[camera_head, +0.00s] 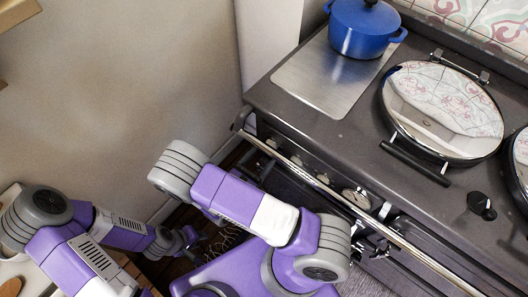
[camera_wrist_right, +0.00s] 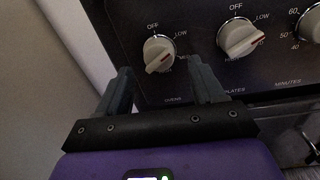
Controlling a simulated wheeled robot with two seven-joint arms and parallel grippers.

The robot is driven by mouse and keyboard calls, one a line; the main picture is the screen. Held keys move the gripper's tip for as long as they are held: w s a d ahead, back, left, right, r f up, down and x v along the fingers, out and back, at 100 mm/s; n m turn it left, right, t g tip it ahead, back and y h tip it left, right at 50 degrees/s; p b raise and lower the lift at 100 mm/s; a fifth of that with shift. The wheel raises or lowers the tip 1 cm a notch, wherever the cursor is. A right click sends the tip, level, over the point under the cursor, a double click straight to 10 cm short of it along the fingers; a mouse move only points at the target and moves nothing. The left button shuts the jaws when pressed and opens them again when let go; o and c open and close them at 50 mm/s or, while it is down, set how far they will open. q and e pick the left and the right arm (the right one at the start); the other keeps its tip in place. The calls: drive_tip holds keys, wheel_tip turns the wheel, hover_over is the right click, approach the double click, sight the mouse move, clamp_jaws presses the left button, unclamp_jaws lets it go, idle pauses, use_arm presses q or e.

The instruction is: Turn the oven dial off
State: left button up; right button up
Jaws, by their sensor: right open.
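The oven dial (camera_wrist_right: 158,53) is a cream knob at the left end of the dark panel in the right wrist view, with "OFF" printed above it and "LOW" to its upper right. Its ridge, with a red mark, is slanted and does not line up with "OFF". My right gripper (camera_wrist_right: 160,68) is open. Its two dark fingers are on either side of the dial's lower part, with a visible gap; whether they touch it I cannot tell. In the head view my right arm hides part of that area. My left gripper (camera_head: 186,240) is low at the left, away from the stove; its jaws are unclear.
A second cream knob (camera_wrist_right: 240,37) sits close to the right finger, and a timer knob (camera_wrist_right: 312,24) is further right. A metal rail (camera_head: 345,200) runs along the stove front. A blue pot (camera_head: 362,30) stands on top. A wall (camera_wrist_right: 45,110) is close on the left.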

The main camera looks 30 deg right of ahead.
drive_tip(key=shift+x, duration=1.5)
drive_tip(key=c, duration=1.1)
